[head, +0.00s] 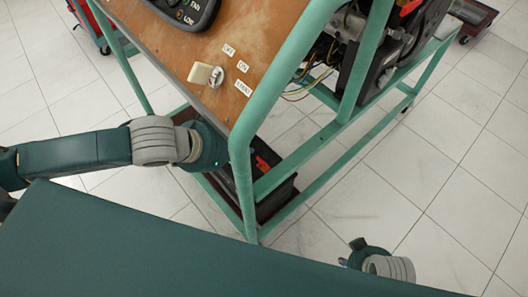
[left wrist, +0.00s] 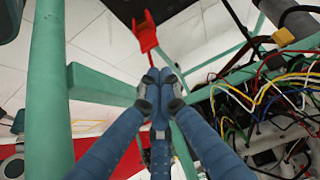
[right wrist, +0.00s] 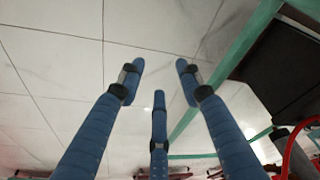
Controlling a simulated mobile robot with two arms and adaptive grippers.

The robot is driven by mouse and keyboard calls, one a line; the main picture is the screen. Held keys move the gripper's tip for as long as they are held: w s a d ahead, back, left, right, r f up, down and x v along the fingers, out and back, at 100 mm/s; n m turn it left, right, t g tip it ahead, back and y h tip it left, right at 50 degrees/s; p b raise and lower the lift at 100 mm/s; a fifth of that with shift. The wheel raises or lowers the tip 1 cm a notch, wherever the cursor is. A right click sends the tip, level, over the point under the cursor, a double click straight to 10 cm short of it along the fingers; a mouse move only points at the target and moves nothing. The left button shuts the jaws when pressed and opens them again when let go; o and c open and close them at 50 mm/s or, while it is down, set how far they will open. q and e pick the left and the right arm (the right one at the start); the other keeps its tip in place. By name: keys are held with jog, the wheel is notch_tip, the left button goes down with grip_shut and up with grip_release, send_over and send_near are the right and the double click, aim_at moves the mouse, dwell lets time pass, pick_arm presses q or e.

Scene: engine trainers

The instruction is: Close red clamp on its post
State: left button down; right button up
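The red clamp (head: 262,163) shows low inside the green stand, on a dark battery-like box (head: 270,190). In the left wrist view a red forked piece with a thin stem, apparently the clamp (left wrist: 146,36), lies just beyond my left fingertips. My left gripper (left wrist: 163,78) has its blue fingers drawn together; the stem ends at the fingertips, and I cannot tell whether they touch it. In the head view this gripper is hidden behind the stand. The post is not clearly visible. My right gripper (right wrist: 158,80) is open and empty above the floor tiles.
Green frame tubes (head: 240,170) surround the box closely. A wooden panel (head: 165,45) with a switch and labels is above. An engine (head: 385,50) and loose wires (left wrist: 265,95) are on the right.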

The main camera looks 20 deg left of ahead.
pick_arm(q)
jog(key=shift+w+f, duration=0.1)
